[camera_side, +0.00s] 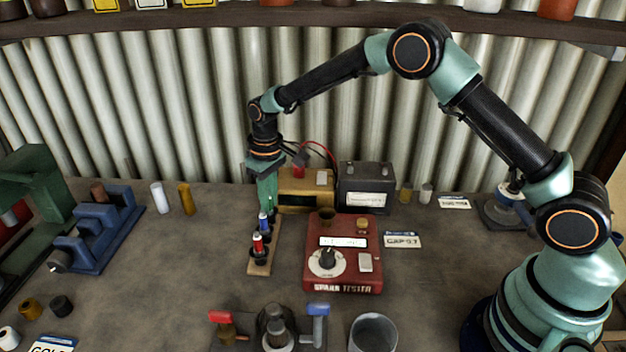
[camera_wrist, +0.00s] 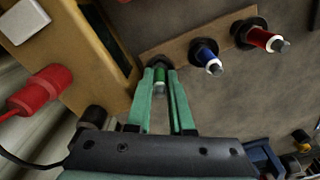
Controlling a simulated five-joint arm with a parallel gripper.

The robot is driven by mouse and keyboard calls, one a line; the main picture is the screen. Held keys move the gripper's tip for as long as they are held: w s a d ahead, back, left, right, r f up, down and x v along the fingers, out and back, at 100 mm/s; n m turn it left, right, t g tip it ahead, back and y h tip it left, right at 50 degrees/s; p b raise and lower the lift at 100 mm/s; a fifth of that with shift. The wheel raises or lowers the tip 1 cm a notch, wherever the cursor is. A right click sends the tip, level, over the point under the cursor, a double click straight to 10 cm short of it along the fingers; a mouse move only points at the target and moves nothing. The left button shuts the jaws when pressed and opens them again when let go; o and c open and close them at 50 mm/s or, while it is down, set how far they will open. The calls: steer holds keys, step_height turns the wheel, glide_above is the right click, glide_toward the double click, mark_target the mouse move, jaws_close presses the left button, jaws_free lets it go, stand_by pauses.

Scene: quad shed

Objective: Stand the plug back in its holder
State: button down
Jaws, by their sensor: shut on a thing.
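My gripper (camera_side: 267,200) points down over the far end of a narrow wooden holder (camera_side: 259,269). In the wrist view its two green fingers (camera_wrist: 161,80) are shut on a green plug (camera_wrist: 159,76), which sits between the fingertips at the end of the holder (camera_wrist: 178,42). I cannot tell whether the plug's lower end is in its place or just above it; the fingers hide it. A blue plug (camera_side: 263,221) and a red plug (camera_side: 258,243) stand upright in dark collars on the holder. They also show in the wrist view, blue (camera_wrist: 206,55) and red (camera_wrist: 262,38).
A red spark tester (camera_side: 343,275) stands just right of the holder. A yellow-brown box (camera_side: 305,193) and a dark battery (camera_side: 366,188) stand behind. A grey cup (camera_side: 373,332) and a valve fixture (camera_side: 275,325) are in front. The bench left of the holder is clear.

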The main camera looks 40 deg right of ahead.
stand_by(0.4)
steer(key=c, duration=0.7)
jaws_free()
steer(key=o, duration=0.4)
steer(key=shift+w+r, duration=0.1)
steer(key=shift+r, duration=3.4)
